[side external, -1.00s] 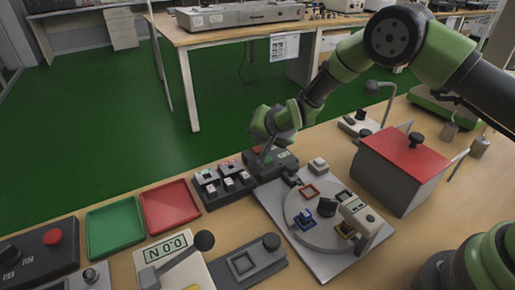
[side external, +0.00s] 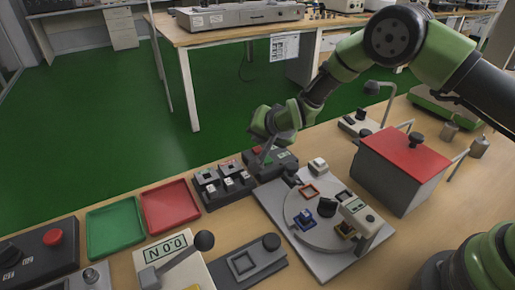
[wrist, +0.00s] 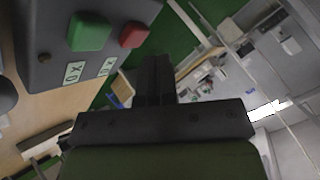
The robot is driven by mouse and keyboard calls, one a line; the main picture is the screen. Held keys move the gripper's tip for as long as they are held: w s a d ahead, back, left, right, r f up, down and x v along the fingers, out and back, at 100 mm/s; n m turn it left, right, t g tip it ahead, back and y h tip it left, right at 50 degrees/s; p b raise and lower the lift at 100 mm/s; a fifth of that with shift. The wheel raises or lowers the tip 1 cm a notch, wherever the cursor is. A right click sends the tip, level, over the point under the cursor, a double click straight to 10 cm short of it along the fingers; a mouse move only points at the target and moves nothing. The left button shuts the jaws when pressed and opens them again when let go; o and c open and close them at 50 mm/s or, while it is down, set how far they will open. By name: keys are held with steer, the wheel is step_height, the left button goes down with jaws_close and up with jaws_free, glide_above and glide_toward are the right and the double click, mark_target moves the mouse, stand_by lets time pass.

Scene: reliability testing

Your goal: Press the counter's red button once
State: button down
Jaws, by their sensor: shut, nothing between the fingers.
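The counter is a dark grey box (side external: 285,168) behind the small block tray. Its red button (side external: 257,150) shows as a small red patch beside my gripper. In the wrist view the box (wrist: 45,62) fills the upper left, with the red button (wrist: 134,34) to the right of a larger green button (wrist: 88,32). My gripper (side external: 263,161) points down at the box. In the wrist view its shut, empty fingers (wrist: 156,62) lie just below and right of the red button. I cannot tell whether they touch the box.
A dark tray of small blocks (side external: 213,197) stands in front of the counter. A round turntable plate (side external: 320,232) with small parts is to the right, then a red-lidded box (side external: 405,155). Red (side external: 168,208) and green (side external: 115,218) trays are at left.

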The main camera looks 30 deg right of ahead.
mark_target(260, 148)
steer(key=shift+f, duration=0.1)
stand_by(0.3)
steer(key=shift+f, duration=0.3)
steer(key=shift+f, duration=0.4)
stand_by(0.6)
steer(key=shift+r, duration=0.8)
steer(key=shift+r, duration=0.1)
steer(key=shift+r, duration=2.45)
